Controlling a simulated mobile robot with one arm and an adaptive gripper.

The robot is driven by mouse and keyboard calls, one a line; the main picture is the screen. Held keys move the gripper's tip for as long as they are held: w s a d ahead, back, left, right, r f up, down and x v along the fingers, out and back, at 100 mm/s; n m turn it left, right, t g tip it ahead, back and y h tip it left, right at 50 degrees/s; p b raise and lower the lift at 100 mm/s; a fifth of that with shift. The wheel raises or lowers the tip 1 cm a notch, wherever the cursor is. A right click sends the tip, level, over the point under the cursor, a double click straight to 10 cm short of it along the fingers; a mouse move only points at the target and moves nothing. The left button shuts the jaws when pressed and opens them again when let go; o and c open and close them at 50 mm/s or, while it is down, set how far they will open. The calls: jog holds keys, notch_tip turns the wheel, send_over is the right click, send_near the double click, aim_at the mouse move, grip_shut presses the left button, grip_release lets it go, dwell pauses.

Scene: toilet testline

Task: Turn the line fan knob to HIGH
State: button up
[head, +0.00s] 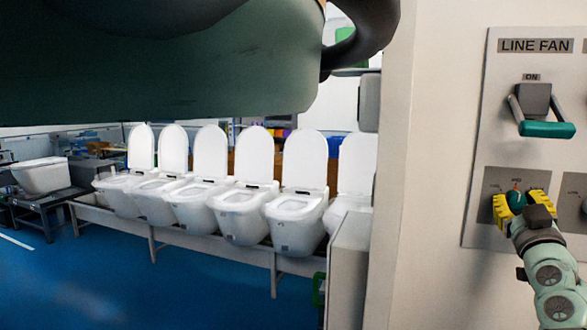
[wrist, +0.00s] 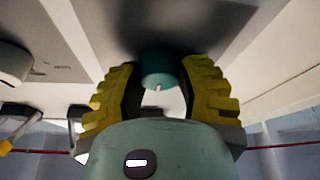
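The line fan knob (head: 516,201) is a round teal knob on a grey plate, below the LINE FAN label (head: 534,46). A small label that looks like MID is above it; the other position marks are too small or covered to read. My gripper (head: 519,208) is at the plate, its yellow fingers on either side of the knob. In the wrist view the knob (wrist: 158,66) is between the fingertips of my gripper (wrist: 158,80), with narrow gaps at its sides. A small white mark shows on the knob's lower edge there. The fingers look open around it.
Above the knob is a switch with a teal handle (head: 547,129), marked ON. Another control plate (head: 572,215) is close on the right. A row of white toilets (head: 240,205) stands on a rack to the left, over blue floor (head: 110,280).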

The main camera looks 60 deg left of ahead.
grip_shut()
jog(key=shift+m+t+h+p, duration=0.3)
jog(key=shift+m, duration=0.3)
jog(key=m+t+h+p, duration=0.1)
jog(key=m+h, duration=0.1)
jog(key=m, duration=0.2)
jog(key=m+h+p, duration=0.2)
jog(key=m, duration=0.2)
jog(key=shift+t, duration=0.4)
jog(key=m+h+p, duration=0.1)
jog(key=m, duration=0.2)
jog(key=m+h+p, duration=0.2)
jog(key=m, duration=0.2)
jog(key=shift+f+m, duration=0.1)
jog(key=shift+m, duration=0.3)
jog(key=o, duration=0.6)
grip_release()
jog(key=shift+o, duration=0.2)
